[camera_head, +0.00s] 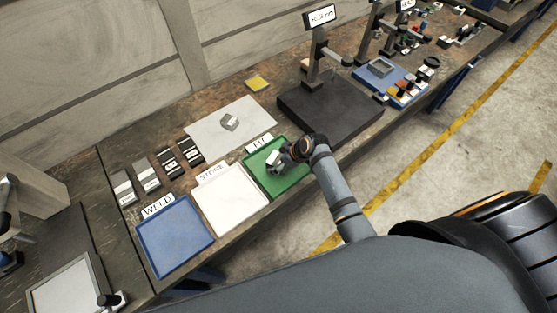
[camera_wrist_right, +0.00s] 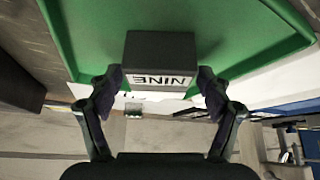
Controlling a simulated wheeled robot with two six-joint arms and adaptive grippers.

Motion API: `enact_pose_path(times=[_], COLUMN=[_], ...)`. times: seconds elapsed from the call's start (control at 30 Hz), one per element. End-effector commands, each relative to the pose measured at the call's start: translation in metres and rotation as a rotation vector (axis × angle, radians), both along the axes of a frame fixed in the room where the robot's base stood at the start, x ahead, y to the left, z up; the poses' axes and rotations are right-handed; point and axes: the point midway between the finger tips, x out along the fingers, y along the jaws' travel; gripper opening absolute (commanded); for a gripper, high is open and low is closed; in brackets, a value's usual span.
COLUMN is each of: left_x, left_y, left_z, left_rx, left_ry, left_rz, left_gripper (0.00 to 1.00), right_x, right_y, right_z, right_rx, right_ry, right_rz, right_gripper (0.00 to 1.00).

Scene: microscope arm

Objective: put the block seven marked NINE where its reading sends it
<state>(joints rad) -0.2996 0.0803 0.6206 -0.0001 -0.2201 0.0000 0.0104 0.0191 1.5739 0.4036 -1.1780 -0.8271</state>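The block marked NINE (camera_wrist_right: 160,63) shows in the right wrist view with a dark top and a white label face. It sits between the two fingers of my right gripper (camera_wrist_right: 160,85), which appear to touch both sides. In the head view the same gripper (camera_head: 285,156) holds the pale block (camera_head: 273,161) over or in the green tray (camera_head: 290,182); I cannot tell if it touches the tray floor. The green tray's label is hard to read. A white tray (camera_head: 232,203) labelled STORE and a blue tray (camera_head: 180,238) labelled WELD lie to its left. My left gripper cannot be made out.
A grey block (camera_head: 230,121) lies on a white sheet (camera_head: 205,133). Several grey and black blocks (camera_head: 146,176) stand in a row behind the trays. A stand with a display (camera_head: 320,16) rises from a dark base (camera_head: 330,112) right of the green tray.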

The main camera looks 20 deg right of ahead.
Motion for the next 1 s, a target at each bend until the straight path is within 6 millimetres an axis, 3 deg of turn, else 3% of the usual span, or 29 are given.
enact_pose_path(times=[0.27,0.7,1.0], left_x=[0.0,-0.001,-0.001], left_y=[-0.001,-0.001,-0.001], left_z=[0.001,-0.007,-0.009], left_rx=[-0.001,-0.001,-0.001], left_ry=[0.0,0.001,0.001], left_rz=[0.0,0.0,0.001], left_gripper=[0.0,0.0,0.0], right_x=[-0.001,-0.039,-0.047], right_y=[-0.002,-0.036,-0.042], right_z=[0.005,0.085,0.105], right_rx=[-0.002,-0.005,0.001], right_ry=[-0.002,-0.002,0.001], right_rz=[0.0,0.001,0.001], right_gripper=[0.79,0.79,0.79])
